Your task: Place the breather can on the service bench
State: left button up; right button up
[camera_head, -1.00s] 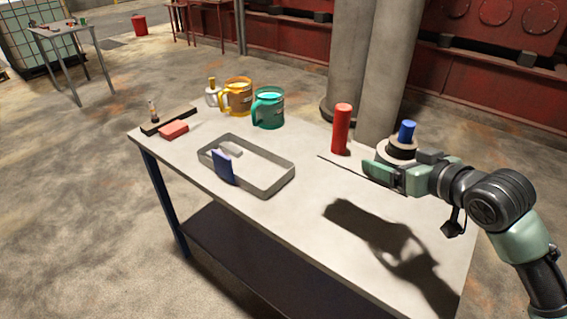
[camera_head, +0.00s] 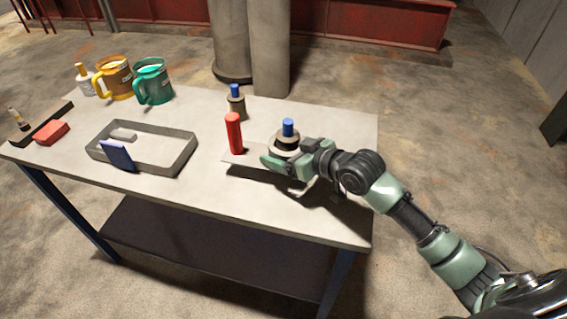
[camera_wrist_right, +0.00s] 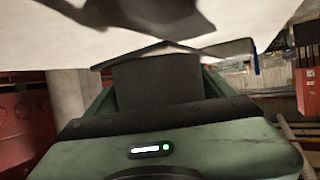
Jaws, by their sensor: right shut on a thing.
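My right gripper (camera_head: 287,164) comes in from the right over the service bench (camera_head: 190,192). It is shut on what looks like a thin pale plate (camera_head: 242,160), low over the bench top. A red cylinder (camera_head: 234,134) stands upright at the plate's left end. A dark-and-pale round can with a blue top (camera_head: 287,138) shows just behind the jaws, upright; its base is hidden. A smaller blue-topped can (camera_head: 236,103) stands on the bench behind. I cannot tell which is the breather can. The wrist view shows mostly my gripper (camera_wrist_right: 155,80). My left gripper is out of view.
A grey open tray (camera_head: 175,162) with a blue item (camera_head: 117,155) is left of the plate. Yellow (camera_head: 115,78) and teal (camera_head: 153,82) mugs stand at the back left. A red block (camera_head: 52,132) lies farther left. The bench's back right is clear.

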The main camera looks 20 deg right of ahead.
jog(key=shift+f, duration=2.3)
jog(key=shift+f, duration=0.1)
jog(key=o, duration=1.7)
jog(key=shift+f, duration=0.1)
jog(key=shift+r, duration=0.2)
jog(key=v, duration=1)
jog(key=shift+s+d+b, duration=0.15)
jog(key=shift+s+b, duration=0.15)
jog(key=shift+b, duration=0.05)
jog(key=shift+s+d+r, duration=0.2)
jog(key=shift+s+r, duration=0.2)
jog(key=shift+s, duration=0.2)
